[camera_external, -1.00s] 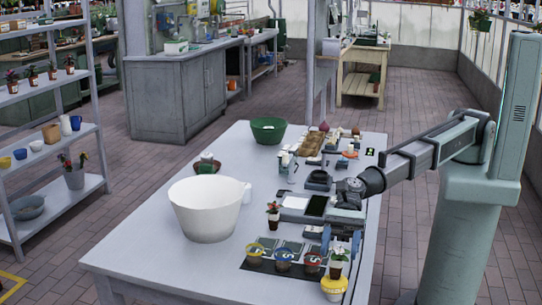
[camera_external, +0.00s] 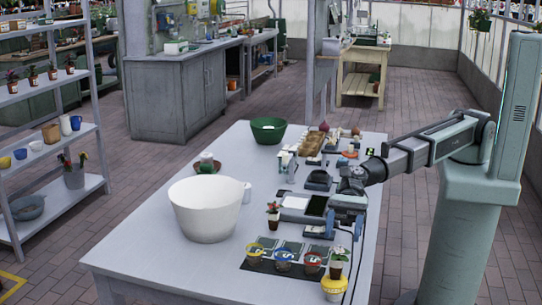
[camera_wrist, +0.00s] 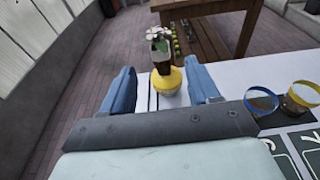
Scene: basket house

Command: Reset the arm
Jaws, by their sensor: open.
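My gripper (camera_external: 355,226) is over the right side of the table in the external view, near its front right part. In the wrist view its two blue fingers (camera_wrist: 163,92) are apart, with nothing between them that I can see held. A yellow pot (camera_wrist: 166,80) with a small dark-potted white-flowered plant (camera_wrist: 160,45) shows beyond and between the fingers. In the external view the same yellow pot (camera_external: 334,287) stands at the table's front right corner, with the plant (camera_external: 337,262) above it, apart from the gripper.
A large white tub (camera_external: 207,210) stands on the left of the table (camera_external: 150,262). Several coloured-rim pots, including a blue one (camera_external: 283,262), stand on a dark mat. The front left tabletop is clear.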

